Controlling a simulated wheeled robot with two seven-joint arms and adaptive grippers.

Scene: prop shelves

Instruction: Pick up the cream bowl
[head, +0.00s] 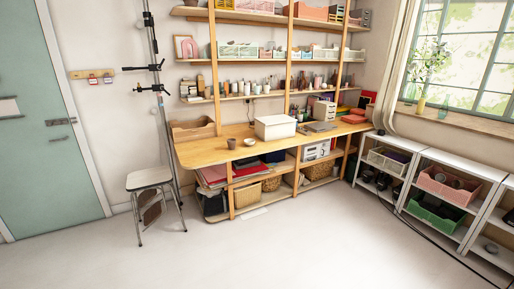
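A small, pale, round dish that looks like the cream bowl (249,142) sits on the wooden desk (205,154) against the back wall, some way off. It is small in the picture. A brownish cup (231,143) stands just left of it, and a white box (275,127) stands behind it to the right. Neither of my grippers is in the head view.
A stool (149,178) stands left of the desk, beside a dark upright pole (158,92). White low shelves (425,157) with bins line the right side under the window. A teal door (48,125) is at left. The floor (255,255) in front is clear.

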